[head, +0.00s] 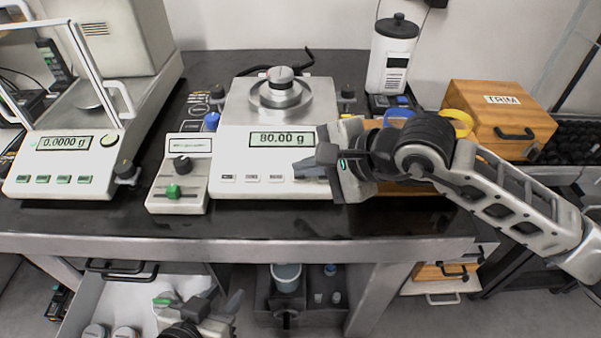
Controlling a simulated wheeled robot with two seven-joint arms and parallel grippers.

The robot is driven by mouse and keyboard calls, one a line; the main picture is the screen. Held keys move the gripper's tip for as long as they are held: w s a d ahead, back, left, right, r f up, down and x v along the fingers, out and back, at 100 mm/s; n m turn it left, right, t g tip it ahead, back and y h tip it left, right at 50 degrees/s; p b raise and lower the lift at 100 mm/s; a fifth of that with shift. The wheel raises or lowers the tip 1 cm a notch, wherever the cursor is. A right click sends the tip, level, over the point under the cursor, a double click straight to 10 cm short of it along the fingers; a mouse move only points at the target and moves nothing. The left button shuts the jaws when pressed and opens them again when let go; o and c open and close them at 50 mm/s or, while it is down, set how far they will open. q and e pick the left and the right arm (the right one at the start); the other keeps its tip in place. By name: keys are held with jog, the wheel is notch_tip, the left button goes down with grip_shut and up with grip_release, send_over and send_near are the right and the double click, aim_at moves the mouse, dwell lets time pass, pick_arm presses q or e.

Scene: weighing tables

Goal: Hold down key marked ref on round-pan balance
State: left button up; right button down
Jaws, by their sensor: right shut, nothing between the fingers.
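The round-pan balance (237,150) stands mid-table, its display (282,139) reading 80.00 g. A metal weight (280,78) sits on its round pan (262,110). A row of pale keys (252,178) runs along its front; their labels are too small to read, so I cannot tell which is ref. My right gripper (303,169) is shut and empty, its fingertips over the right end of that row, hiding what lies under them. I cannot tell whether they touch. My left gripper (232,301) is low, below the table's front edge; its jaw gap is unclear.
Another balance (62,165) with a glass shield reads 0.0000 g at left. A small box with a green knob (173,192) stands beside the round-pan balance. A wooden TRIM box (500,118) and a white jar (391,60) are at right. An open drawer (90,295) lies below.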

jog(key=shift+r, duration=0.1)
jog(key=r, duration=0.1)
jog(key=s+r+p, duration=0.1)
jog(key=r, duration=0.1)
jog(key=r+p, duration=0.1)
jog(key=shift+s+r, duration=0.25)
jog(key=shift+r, duration=0.05)
dwell(0.6)
